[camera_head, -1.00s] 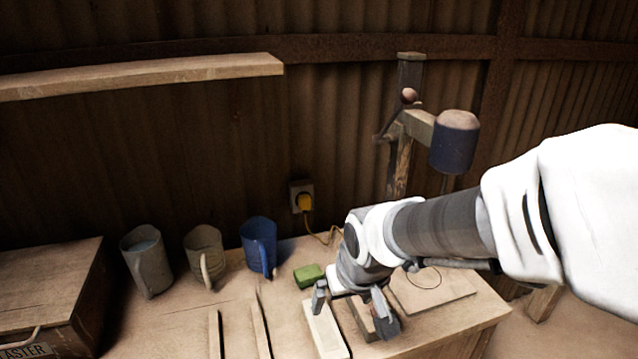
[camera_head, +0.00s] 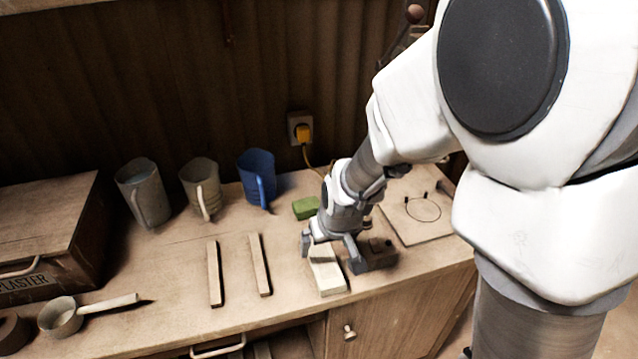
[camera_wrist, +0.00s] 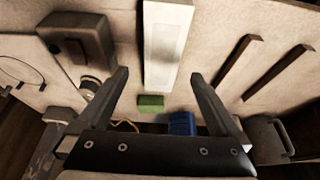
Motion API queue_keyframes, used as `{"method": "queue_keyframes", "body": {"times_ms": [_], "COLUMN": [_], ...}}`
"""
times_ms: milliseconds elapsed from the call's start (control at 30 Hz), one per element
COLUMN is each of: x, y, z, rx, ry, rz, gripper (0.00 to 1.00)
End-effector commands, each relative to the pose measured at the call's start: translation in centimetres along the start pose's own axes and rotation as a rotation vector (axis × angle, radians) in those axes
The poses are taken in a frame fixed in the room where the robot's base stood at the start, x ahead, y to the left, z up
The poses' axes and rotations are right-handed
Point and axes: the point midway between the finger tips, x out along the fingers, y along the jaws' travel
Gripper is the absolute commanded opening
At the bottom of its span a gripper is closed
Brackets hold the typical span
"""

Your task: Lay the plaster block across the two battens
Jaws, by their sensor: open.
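The plaster block (camera_head: 327,273) is a long pale bar lying on the bench, with its far end under my gripper. My gripper (camera_head: 333,257) is open, its fingers spread to either side of the block's far part. In the wrist view my gripper (camera_wrist: 160,85) shows both fingers apart, and the white block (camera_wrist: 166,45) lies between and beyond their tips, not held. The two battens, left (camera_head: 214,273) and right (camera_head: 260,264), lie side by side on the bench to the left of the block, with bare wood between them. They also show in the wrist view (camera_wrist: 238,65) (camera_wrist: 279,72).
A green sponge-like block (camera_head: 306,207) lies behind my gripper. Grey (camera_head: 144,193), beige (camera_head: 202,188) and blue (camera_head: 257,178) jugs stand at the back. A dark block (camera_head: 376,256) sits close right of the plaster block. A saucepan (camera_head: 62,317) and plaster box (camera_head: 45,235) are at left.

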Motion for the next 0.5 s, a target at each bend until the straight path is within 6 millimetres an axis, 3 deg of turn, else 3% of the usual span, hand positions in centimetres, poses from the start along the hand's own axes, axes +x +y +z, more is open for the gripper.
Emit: {"method": "queue_keyframes", "body": {"times_ms": [500], "x": [5.5], "y": [-0.2], "z": [0.4], "rx": [0.001], "ry": [-0.001], "rz": [0.000], "gripper": [1.00]}}
